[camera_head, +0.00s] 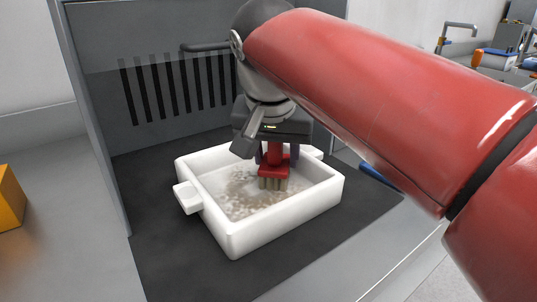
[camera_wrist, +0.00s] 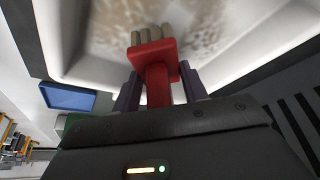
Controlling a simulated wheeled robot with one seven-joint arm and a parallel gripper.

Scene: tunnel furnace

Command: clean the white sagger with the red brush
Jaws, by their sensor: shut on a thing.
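The white sagger (camera_head: 238,239) is an open square tray with side handles, sitting on a dark mat in the head view. Its floor carries brownish and whitish speckled residue. The sagger also shows in the wrist view (camera_wrist: 75,66). My gripper (camera_head: 273,155) is shut on the handle of the red brush (camera_head: 273,171), above the sagger's inside. The brush has tan bristles pointing down, over or at the residue; I cannot tell whether they touch the floor. In the wrist view my gripper (camera_wrist: 157,92) has its two fingers on either side of the red brush (camera_wrist: 153,55).
The dark mat (camera_head: 170,255) lies in a grey booth with a slotted back panel (camera_head: 180,85). A blue object (camera_head: 378,176) lies right of the sagger, partly behind my arm. A yellow block (camera_head: 10,198) stands at the far left. The mat's front is clear.

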